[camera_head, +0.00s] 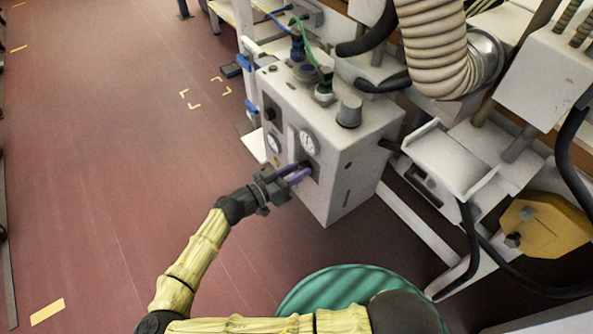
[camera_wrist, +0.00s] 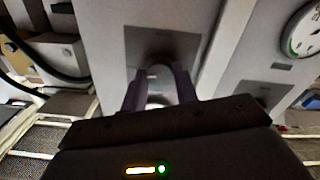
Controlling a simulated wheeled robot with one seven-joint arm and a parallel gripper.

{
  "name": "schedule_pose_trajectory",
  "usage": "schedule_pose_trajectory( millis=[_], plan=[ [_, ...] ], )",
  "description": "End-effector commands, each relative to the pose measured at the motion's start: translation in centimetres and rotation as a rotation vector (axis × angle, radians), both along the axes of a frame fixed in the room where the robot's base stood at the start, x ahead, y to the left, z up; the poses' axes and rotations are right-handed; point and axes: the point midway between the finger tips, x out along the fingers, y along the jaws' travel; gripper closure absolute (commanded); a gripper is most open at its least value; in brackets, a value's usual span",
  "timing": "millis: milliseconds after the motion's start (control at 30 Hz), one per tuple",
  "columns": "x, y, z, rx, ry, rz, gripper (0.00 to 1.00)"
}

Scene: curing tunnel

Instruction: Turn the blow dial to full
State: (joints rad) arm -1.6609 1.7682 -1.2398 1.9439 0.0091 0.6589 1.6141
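The pale grey control box (camera_head: 345,165) stands right of centre in the head view, its front panel facing left. My gripper (camera_head: 297,174) is at the lower part of this panel, its two purple fingers pointing at it. In the wrist view the fingers (camera_wrist: 158,84) lie on either side of a small grey rounded dial (camera_wrist: 158,71) in front of a dark square plate (camera_wrist: 190,42). The fingers look close to the dial's sides; I cannot tell whether they press on it. The dial's marks and pointer are not readable. In the head view my gripper hides the dial.
Red floor (camera_head: 110,130) on the left is clear.

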Motion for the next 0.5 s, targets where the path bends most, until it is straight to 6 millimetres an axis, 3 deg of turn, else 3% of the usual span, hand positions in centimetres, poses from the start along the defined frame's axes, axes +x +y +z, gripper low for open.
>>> schedule_pose_trajectory(
  millis=[33,100,500],
  plan=[
    [-0.08,-0.12,-0.2,0.002,0.001,-0.004,0.63],
    [-0.06,-0.1,-0.16,0.001,0.002,-0.003,0.49],
    [-0.03,0.01,-0.03,-0.001,0.001,-0.001,0.49]
  ],
)
